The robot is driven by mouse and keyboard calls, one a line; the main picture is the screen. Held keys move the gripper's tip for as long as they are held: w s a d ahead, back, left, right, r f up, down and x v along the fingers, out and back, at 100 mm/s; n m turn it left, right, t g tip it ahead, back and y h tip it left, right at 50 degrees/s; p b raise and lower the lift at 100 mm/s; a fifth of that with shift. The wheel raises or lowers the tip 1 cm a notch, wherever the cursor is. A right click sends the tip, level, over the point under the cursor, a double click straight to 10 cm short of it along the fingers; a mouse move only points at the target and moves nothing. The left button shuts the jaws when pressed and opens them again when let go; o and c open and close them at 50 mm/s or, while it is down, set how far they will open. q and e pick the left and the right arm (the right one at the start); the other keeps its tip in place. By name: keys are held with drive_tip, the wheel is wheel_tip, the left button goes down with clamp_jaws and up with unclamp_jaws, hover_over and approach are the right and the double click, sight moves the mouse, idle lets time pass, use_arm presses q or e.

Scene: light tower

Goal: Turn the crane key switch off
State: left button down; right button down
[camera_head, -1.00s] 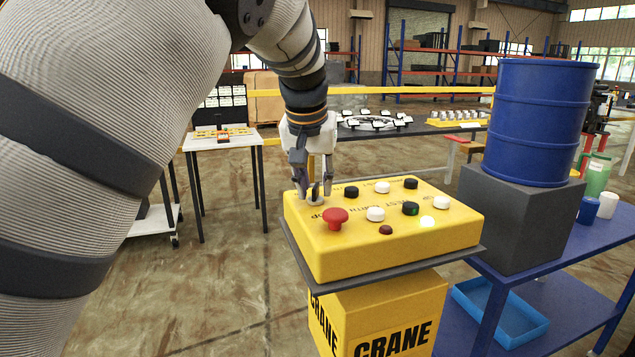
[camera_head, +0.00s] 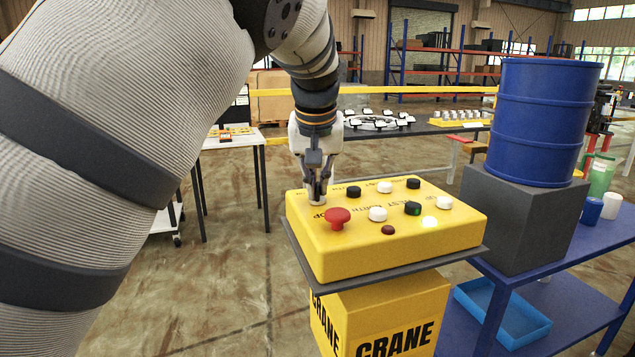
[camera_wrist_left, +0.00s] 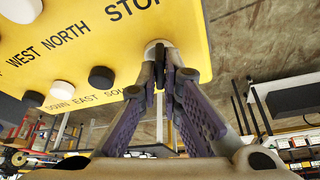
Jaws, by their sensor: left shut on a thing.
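The yellow crane control box (camera_head: 350,248) stands on a yellow pedestal marked CRANE. The key switch (camera_head: 318,201) is at its far left corner, a pale round base with a dark key; its base also shows in the left wrist view (camera_wrist_left: 158,48). My left gripper (camera_head: 318,190) points down over the switch and is shut on the key, with the fingers hiding most of it. In the left wrist view the fingertips (camera_wrist_left: 162,72) meet at the dark key, just in front of the base. My right gripper is not in view.
A red mushroom button (camera_head: 337,217) sits close to the switch. Several black and white buttons and a lit lamp (camera_head: 429,221) cover the rest of the box top. A blue barrel (camera_head: 545,120) on a grey block stands to the right. A white table (camera_head: 232,138) stands behind left.

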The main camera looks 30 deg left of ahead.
use_arm(q)
drive_tip(key=n+y, duration=0.1)
drive_tip(key=n, duration=0.1)
drive_tip(key=shift+w+n+g, duration=0.1)
drive_tip(key=shift+n+g, duration=0.2)
drive_tip(key=shift+f+n+g+b, duration=0.15)
drive_tip(key=shift+n+g+b, duration=0.15)
drive_tip(key=shift+n, duration=0.6)
drive_tip(key=n+g+y+b, duration=0.1)
drive_tip(key=n, duration=0.2)
drive_tip(key=shift+w+n, duration=0.1)
drive_tip(key=shift+n, duration=0.3)
drive_tip(key=shift+n+g+b, duration=0.3)
drive_tip(key=shift+n+g, duration=0.1)
drive_tip(key=shift+n, duration=0.4)
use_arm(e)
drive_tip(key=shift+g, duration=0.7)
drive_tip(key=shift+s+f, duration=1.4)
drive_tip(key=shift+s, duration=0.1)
use_arm(q)
drive_tip(key=shift+r, duration=0.2)
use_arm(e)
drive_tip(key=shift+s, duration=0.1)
use_arm(q)
drive_tip(key=shift+n, duration=0.3)
drive_tip(key=c, duration=1.8)
unclamp_jaws()
drive_tip(key=shift+o, duration=0.2)
drive_tip(key=shift+d, duration=0.1)
